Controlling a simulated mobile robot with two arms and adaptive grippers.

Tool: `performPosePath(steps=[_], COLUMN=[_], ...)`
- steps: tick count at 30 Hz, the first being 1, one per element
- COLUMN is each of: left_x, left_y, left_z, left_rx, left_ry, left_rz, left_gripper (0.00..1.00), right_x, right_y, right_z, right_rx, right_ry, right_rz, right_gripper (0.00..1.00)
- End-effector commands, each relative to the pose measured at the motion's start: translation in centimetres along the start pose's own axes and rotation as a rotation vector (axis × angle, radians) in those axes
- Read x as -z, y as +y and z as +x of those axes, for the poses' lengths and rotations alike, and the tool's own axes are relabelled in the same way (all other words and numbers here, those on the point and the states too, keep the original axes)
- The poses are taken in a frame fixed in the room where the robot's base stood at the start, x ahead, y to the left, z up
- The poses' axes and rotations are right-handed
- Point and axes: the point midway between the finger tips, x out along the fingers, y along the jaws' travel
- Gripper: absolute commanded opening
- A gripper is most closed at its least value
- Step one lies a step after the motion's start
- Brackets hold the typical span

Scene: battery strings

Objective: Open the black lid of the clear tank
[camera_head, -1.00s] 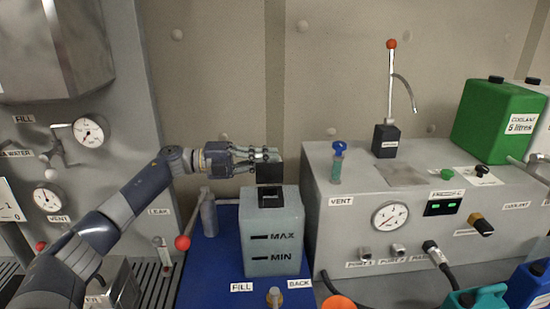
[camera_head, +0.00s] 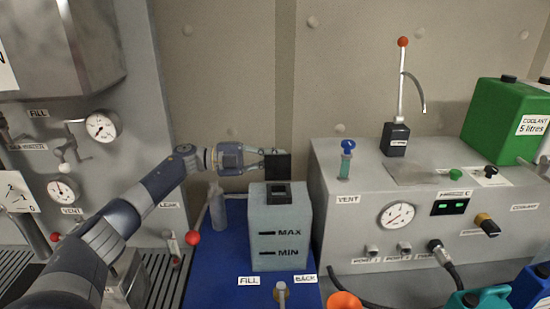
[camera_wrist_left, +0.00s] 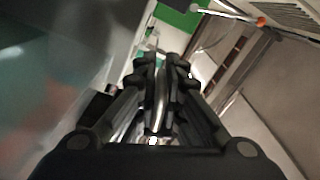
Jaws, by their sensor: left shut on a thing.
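My right gripper is not in view.
The grey console (camera_head: 340,225) with a gauge is close on the right. A capped fitting (camera_head: 281,292) and an orange funnel (camera_head: 343,300) are in front. The wall behind is clear.

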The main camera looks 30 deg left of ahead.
Motion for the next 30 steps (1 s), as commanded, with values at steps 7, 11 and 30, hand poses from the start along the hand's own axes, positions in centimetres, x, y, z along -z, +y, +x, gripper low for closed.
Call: performPosePath(steps=[7,11,30], left_x=[0.3,0.3,0.1], left_y=[-1.1,-1.1,-0.5], left_z=[0.0,0.0,-5.9], left_rx=[0.019,0.018,0.009], left_ry=[0.006,0.005,-0.004], left_rz=[0.005,0.006,0.004], left_gripper=[0.11,0.29,0.29], right_x=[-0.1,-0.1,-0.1], right_y=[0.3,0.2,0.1], right_z=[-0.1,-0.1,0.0], right_rx=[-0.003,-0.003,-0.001], right_ry=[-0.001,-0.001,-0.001], right_rz=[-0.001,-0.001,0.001], right_gripper=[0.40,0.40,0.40])
